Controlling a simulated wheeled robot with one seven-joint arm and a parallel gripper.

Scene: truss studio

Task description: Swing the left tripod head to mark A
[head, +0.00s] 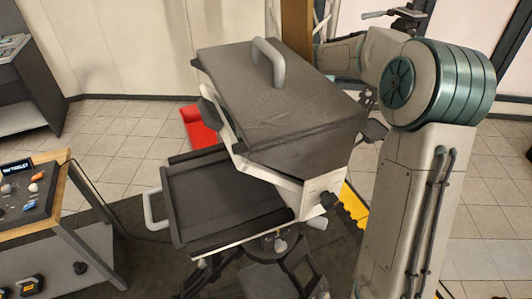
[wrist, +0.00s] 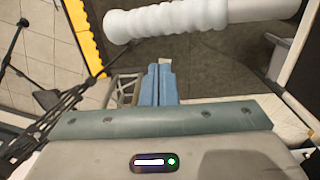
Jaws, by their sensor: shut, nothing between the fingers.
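My gripper (wrist: 160,75) shows in the wrist view as two blue fingers closed together, with nothing between them. A white ribbed grip (wrist: 200,20), like a pan handle, crosses the top of that view, beyond the fingertips and apart from them in the picture. In the head view a dark box with a grey carrying handle (head: 268,55) stands over black supports with knobs; I cannot tell whether this is the left tripod. Another head-like mount with a handle (head: 400,14) shows at the upper right, partly behind my arm. I see no mark A. My gripper is hidden in the head view.
A flat black tray (head: 215,195) with a white side handle juts out below the box. A wooden-edged control desk (head: 30,200) stands at the left. A red object (head: 197,125) lies behind the tray. A yellow strip (head: 353,205) runs along the floor. Tiled floor is open at the left back.

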